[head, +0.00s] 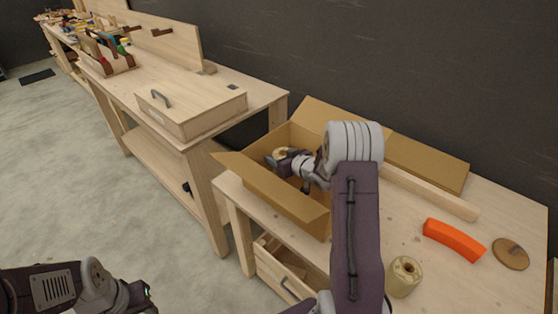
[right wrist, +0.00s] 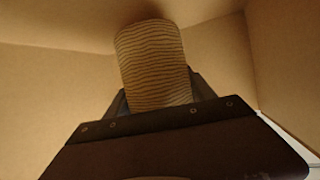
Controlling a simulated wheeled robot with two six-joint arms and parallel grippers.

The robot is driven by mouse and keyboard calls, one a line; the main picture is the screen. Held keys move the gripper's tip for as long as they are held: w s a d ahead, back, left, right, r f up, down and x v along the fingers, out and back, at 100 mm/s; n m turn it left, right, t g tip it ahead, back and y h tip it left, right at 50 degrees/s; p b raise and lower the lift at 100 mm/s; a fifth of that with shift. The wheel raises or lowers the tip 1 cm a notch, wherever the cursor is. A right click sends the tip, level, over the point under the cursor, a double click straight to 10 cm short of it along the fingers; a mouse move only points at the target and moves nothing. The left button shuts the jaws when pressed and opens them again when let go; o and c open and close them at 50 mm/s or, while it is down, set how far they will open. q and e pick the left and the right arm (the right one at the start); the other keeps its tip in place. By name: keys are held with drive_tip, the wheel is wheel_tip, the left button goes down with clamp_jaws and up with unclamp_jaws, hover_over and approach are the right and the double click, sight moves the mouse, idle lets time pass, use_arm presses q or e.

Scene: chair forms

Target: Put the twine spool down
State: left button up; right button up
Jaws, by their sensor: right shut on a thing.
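My right gripper (head: 284,157) is inside the open cardboard box (head: 262,189) on the workbench. It is shut on the twine spool (head: 279,153), whose pale end shows in the head view. In the right wrist view the spool (right wrist: 154,65) is a tan cylinder with wound ridges, held between the fingers, with cardboard walls around it. Whether it touches the box floor I cannot tell. My left arm shows at the lower left of the head view, but its fingers do not.
On the bench right of my right arm are a pale spool-like roll (head: 404,277), an orange curved block (head: 454,240) and a round wooden disc (head: 510,254). A wooden strip (head: 430,192) lies behind. A lidded wooden case (head: 190,112) stands on the neighbouring bench.

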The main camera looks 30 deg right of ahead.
drive_tip(key=shift+d+f, duration=0.1)
drive_tip(key=shift+f, duration=0.5)
drive_tip(key=shift+f, duration=0.15)
drive_tip(key=o, duration=1.5)
drive_tip(key=shift+r, duration=0.35)
drive_tip(key=v, duration=0.7)
drive_tip(key=shift+s+p, duration=0.2)
drive_tip(key=shift+p, duration=0.15)
